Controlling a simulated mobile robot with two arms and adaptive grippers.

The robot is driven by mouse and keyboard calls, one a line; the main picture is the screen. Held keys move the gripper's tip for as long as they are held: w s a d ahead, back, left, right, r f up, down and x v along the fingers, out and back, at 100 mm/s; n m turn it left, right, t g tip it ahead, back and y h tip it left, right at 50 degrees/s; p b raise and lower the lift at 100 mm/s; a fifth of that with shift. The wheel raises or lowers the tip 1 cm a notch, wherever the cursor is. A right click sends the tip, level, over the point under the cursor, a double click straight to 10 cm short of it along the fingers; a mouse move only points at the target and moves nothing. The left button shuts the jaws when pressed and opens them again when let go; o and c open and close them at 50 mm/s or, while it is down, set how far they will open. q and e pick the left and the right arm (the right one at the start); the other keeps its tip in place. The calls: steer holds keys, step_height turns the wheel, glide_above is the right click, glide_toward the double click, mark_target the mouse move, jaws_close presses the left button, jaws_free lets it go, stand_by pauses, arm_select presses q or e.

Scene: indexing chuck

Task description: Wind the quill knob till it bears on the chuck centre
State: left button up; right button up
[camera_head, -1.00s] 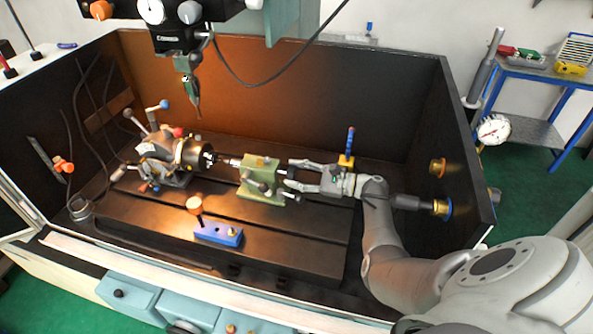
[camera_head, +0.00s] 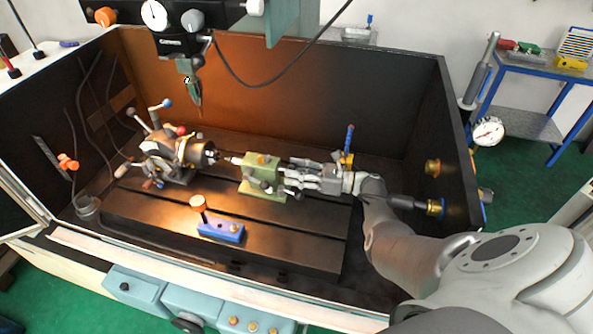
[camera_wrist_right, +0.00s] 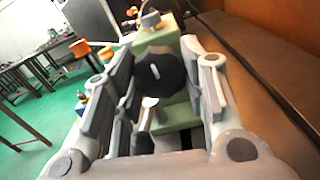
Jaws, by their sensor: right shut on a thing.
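The green tailstock (camera_head: 262,181) stands on the dark slotted table, right of the indexing chuck (camera_head: 198,152). The pale quill tip (camera_head: 230,159) points from the tailstock at the chuck's face. I cannot tell whether it touches the chuck centre. The dark quill knob (camera_wrist_right: 160,74) is on the tailstock's near end in the right wrist view, mostly hidden by fingers in the head view. My right gripper (camera_head: 287,174) comes from the right and is shut on the knob, one finger on each side (camera_wrist_right: 163,82). My left gripper is not in view.
A blue block with a copper-coloured knob (camera_head: 222,231) sits on the table's front. The spindle tool (camera_head: 194,90) hangs above the chuck. A blue-handled yellow fitting (camera_head: 347,152) stands behind my right wrist. Dark enclosure walls (camera_head: 300,95) close in the back and right.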

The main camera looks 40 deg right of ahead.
steer(key=shift+s+f, duration=0.1)
steer(key=shift+f, duration=0.05)
stand_by(0.3)
steer(key=o, duration=1)
steer(key=v, duration=0.7)
steer(key=shift+s+d, duration=0.1)
steer(key=shift+d, duration=0.1)
